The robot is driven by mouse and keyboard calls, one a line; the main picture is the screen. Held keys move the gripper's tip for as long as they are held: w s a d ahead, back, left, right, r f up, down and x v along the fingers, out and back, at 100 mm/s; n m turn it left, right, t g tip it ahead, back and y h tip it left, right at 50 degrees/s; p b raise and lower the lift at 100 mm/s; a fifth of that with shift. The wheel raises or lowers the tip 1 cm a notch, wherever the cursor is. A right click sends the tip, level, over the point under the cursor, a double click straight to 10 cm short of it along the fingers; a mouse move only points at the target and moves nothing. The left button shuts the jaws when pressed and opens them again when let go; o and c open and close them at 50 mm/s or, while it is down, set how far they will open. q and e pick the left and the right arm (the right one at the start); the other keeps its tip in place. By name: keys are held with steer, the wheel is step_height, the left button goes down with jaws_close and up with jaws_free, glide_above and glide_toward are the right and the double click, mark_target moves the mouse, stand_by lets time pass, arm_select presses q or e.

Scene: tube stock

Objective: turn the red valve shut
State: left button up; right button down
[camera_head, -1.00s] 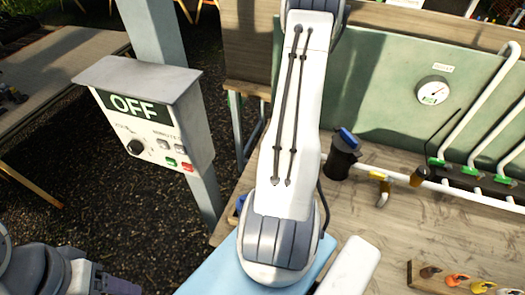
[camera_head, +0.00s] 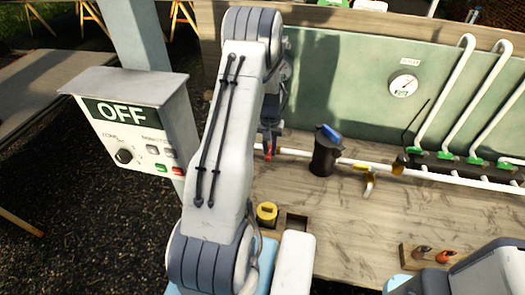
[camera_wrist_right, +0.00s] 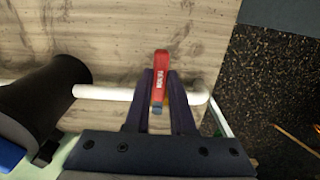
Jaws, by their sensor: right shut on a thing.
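The red valve (camera_head: 268,153) sits on the white pipe (camera_head: 294,151) at the back left of the wooden bench, partly hidden by my right gripper (camera_head: 269,140). In the right wrist view, the valve's red handle (camera_wrist_right: 161,70) bears white lettering and stands crosswise to the white pipe (camera_wrist_right: 105,92). My right gripper (camera_wrist_right: 160,85) is shut on this handle, a dark finger on each side. My left gripper is not in view.
A black cylinder (camera_head: 322,158) with a blue top stands on the pipe just right of the valve. A green panel (camera_head: 350,75) with a round gauge (camera_head: 403,86) rises behind. A grey control box (camera_head: 135,125) reading OFF hangs at left.

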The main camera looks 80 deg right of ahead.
mark_target(269, 151)
steer(key=shift+d, duration=0.1)
steer(key=c, duration=0.8)
jaws_free()
steer(key=shift+o, duration=0.2)
step_height(269, 151, up, 11)
steer(key=b, duration=0.2)
steer(key=shift+f+b, duration=0.2)
steer(key=shift+b, duration=0.15)
